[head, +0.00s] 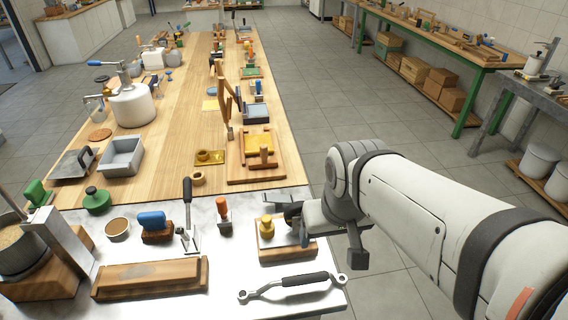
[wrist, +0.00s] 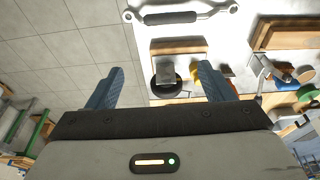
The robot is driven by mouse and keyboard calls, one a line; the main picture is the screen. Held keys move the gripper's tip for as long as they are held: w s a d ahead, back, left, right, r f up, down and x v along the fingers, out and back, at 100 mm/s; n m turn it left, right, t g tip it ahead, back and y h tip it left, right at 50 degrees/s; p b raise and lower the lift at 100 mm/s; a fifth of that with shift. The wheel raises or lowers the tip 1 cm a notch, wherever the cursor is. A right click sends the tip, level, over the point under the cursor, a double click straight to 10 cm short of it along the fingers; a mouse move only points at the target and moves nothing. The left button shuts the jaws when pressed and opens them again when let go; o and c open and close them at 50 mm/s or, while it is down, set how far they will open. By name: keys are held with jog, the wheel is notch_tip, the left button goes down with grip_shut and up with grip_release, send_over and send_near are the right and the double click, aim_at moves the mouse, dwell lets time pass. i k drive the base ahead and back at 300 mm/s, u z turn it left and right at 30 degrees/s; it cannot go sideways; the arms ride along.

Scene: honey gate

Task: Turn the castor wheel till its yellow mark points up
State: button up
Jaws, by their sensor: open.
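The castor wheel (wrist: 160,92) is a black disc beside a grey bracket (wrist: 167,71) in the wrist view. It is at the far side of a wooden block (wrist: 180,46). In the head view the dark wheel (head: 292,211) shows behind the block (head: 285,250), partly hidden by my gripper. My gripper (wrist: 161,84) is open, and its two blue-grey fingers lie left and right of the wheel in the wrist view. I cannot tell how far the fingertips are from it. I cannot make out a yellow mark on the wheel.
A yellow knob (head: 267,226) stands on the block left of the wheel. An orange-handled tool (head: 223,214) and a lever clamp (head: 188,222) stand to the left. The floor right of the bench is open.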

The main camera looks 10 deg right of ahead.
aim_at(293, 208)
jog(key=z, duration=0.1)
jog(key=k, duration=0.45)
jog(key=u, duration=1.8)
jog(key=k, duration=1.5)
jog(key=z, duration=1.5)
jog(key=i, duration=1.7)
jog(key=z, duration=0.05)
